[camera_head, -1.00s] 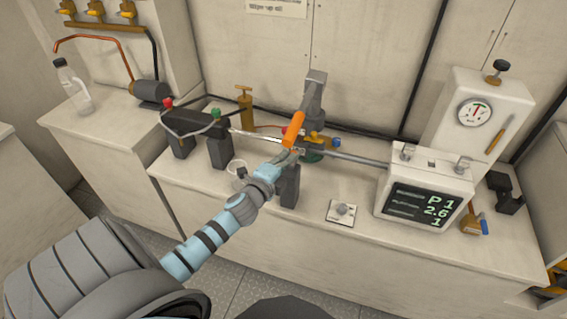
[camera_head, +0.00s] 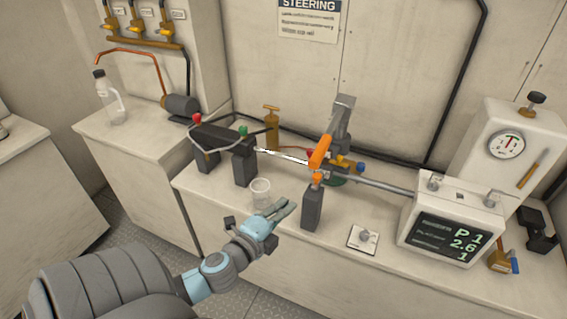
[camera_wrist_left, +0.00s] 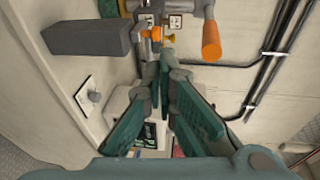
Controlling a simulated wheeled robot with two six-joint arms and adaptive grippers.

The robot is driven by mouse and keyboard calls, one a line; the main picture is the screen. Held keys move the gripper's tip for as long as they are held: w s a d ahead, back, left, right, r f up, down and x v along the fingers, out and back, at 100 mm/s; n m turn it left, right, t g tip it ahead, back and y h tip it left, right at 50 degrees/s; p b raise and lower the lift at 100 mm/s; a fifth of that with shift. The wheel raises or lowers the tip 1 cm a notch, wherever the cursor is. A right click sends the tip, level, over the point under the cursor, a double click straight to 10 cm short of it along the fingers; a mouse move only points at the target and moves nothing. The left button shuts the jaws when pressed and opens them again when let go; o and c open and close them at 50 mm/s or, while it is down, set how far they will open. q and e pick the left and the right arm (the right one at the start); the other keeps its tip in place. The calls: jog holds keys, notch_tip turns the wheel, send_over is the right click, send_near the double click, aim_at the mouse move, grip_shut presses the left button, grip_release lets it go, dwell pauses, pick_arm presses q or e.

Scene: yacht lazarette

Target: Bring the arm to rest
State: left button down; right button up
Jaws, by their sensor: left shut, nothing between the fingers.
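My left arm comes in from the lower left in the head view. Its gripper (camera_head: 286,209) is over the front part of the bench, just left of a dark grey block with an orange top (camera_head: 313,207). The fingers are together and hold nothing. In the left wrist view the left gripper (camera_wrist_left: 165,58) also shows, with its green finger pads close at the tips. An orange handle (camera_head: 320,152) stands above the steel rod behind the gripper, apart from it; it also shows in the left wrist view (camera_wrist_left: 211,40). My right gripper is in neither view.
A display box (camera_head: 452,231) and a small knob plate (camera_head: 363,238) are to the right. A black cylinder unit (camera_head: 222,142) is behind left. A bottle (camera_head: 109,98) stands on the left bench.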

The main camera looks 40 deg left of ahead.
pick_arm(q)
jog(key=shift+s+r, duration=0.1)
jog(key=shift+s, duration=0.1)
jog(key=shift+w, duration=0.1)
jog(key=s+a+f+n+g, duration=0.25)
jog(key=s+f, duration=0.25)
jog(key=f, duration=0.5)
jog(key=s+a+f+n+g+y, duration=0.1)
jog(key=s+a+f+n+g, duration=0.25)
jog(key=f, duration=0.65)
jog(key=s+f+n+g, duration=0.35)
jog(key=s+f, duration=0.25)
jog(key=f, duration=0.5)
jog(key=s+d+f+n+g+h, duration=0.1)
jog(key=s+d+f+n+g, duration=0.3)
jog(key=s+f, duration=0.75)
jog(key=s+d+f+n+g+h, duration=0.1)
jog(key=s+d+f+n, duration=0.1)
jog(key=s+d, duration=0.6)
jog(key=shift+s+d+n, duration=0.25)
jog(key=shift+d+n, duration=0.1)
jog(key=shift+d, duration=0.2)
jog(key=shift+f+g, duration=0.1)
jog(key=shift+g, duration=0.15)
